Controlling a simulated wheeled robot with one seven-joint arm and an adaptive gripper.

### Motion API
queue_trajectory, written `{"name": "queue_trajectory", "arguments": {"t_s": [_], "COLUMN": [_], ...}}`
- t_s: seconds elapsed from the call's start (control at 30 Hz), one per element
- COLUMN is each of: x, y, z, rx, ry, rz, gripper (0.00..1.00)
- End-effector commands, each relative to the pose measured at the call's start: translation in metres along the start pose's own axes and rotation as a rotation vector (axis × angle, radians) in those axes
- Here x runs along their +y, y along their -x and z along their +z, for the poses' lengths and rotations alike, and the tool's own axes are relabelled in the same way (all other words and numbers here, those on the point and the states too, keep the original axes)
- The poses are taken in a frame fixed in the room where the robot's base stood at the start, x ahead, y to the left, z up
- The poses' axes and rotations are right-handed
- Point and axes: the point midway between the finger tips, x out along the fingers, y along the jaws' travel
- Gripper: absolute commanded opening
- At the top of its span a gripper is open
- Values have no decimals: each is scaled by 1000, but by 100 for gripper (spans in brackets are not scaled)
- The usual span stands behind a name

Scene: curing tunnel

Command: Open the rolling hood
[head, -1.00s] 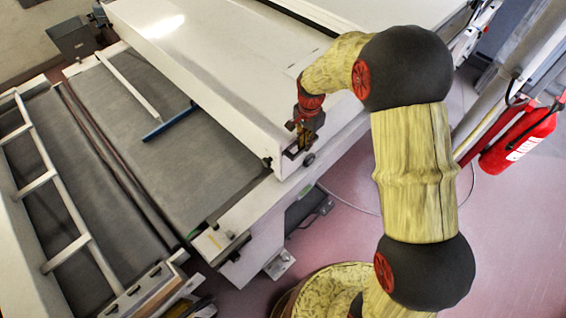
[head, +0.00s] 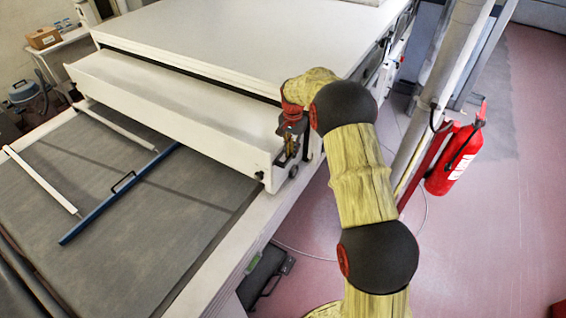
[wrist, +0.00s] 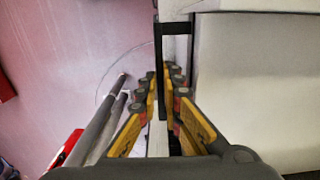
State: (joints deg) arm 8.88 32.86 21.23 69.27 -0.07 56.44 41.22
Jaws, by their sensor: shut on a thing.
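The rolling hood (head: 175,105) is a long white cover at the far end of a flat grey bed (head: 150,205) in the head view. Much of the bed in front of it is bare. My gripper (head: 292,150) is at the hood's right end. In the wrist view my gripper (wrist: 161,85) is shut on a thin black bar handle (wrist: 158,50). The pale hood surface (wrist: 250,90) fills the right side of that view. The grip itself is small and partly dark in the head view.
A blue bar (head: 115,195) with a small handle and a white bar (head: 42,180) lie on the bed. A red fire extinguisher (head: 455,155) hangs by a post on the right. Pink floor (head: 480,240) lies open at the right. A larger white housing (head: 240,35) stands behind.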

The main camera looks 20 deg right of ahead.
Motion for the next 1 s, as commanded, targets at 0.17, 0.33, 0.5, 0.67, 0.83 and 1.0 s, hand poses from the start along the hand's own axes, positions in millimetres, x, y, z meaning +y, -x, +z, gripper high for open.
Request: {"name": "queue_trajectory", "arguments": {"t_s": [0.17, 0.33, 0.5, 0.67, 0.83, 1.0], "x": [0, 0, 0, 0, 0, 0], "y": [-2, -2, -1, -2, -2, -2], "z": [-39, -64, -80, -85, -85, -85], "rx": [-3, -3, -2, -3, -4, -4], "ry": [-2, -1, 0, 1, 1, 1], "rz": [1, 2, 1, 2, 2, 2], "gripper": [0, 0, 0, 0, 0, 0]}}
